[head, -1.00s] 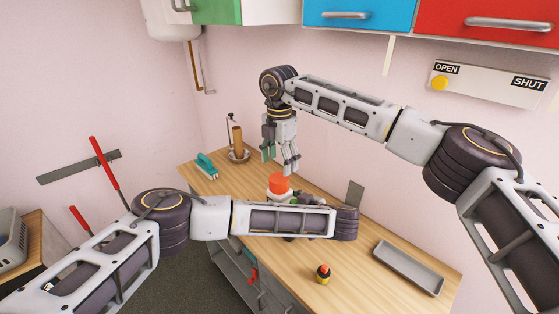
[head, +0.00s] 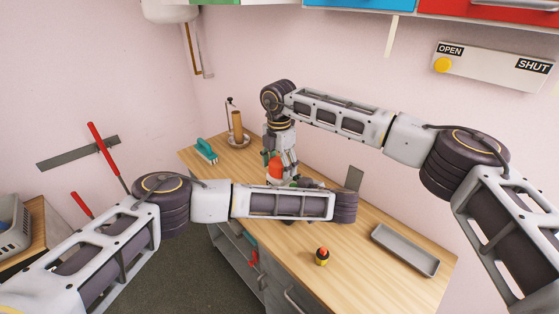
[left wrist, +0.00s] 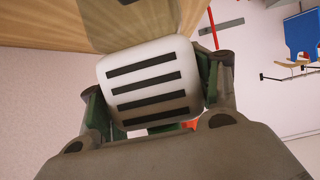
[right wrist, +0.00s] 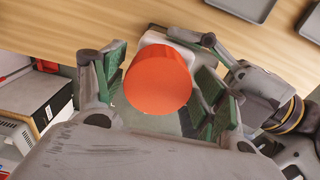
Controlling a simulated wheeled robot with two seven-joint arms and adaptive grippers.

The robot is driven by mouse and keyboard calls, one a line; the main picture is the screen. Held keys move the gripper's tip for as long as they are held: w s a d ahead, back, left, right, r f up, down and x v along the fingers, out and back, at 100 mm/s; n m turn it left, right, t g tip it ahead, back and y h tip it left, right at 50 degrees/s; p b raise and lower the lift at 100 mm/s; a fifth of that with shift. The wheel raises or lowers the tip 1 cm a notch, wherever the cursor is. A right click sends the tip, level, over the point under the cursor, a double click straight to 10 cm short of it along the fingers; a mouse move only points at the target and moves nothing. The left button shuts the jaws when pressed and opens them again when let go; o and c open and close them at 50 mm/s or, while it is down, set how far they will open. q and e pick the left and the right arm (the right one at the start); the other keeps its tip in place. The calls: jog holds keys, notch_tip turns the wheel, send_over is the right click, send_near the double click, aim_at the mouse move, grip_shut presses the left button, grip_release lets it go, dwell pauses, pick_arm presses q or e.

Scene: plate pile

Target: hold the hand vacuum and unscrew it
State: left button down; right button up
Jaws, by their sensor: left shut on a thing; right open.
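The hand vacuum has a white body (left wrist: 155,85) with dark slots, seen in the left wrist view, and an orange-red round end part (head: 275,168), seen in the head view. My left gripper (left wrist: 152,100) is shut on the white body, with a green-padded finger on either side. My left forearm hides most of the vacuum in the head view. My right gripper (head: 281,160) is pointing down over the orange-red part. The right wrist view shows that orange-red part (right wrist: 158,80) between its open, green-padded fingers; contact cannot be told.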

jog(key=shift+f, duration=0.1)
jog(key=shift+c, duration=0.3)
jog(key=c, duration=1)
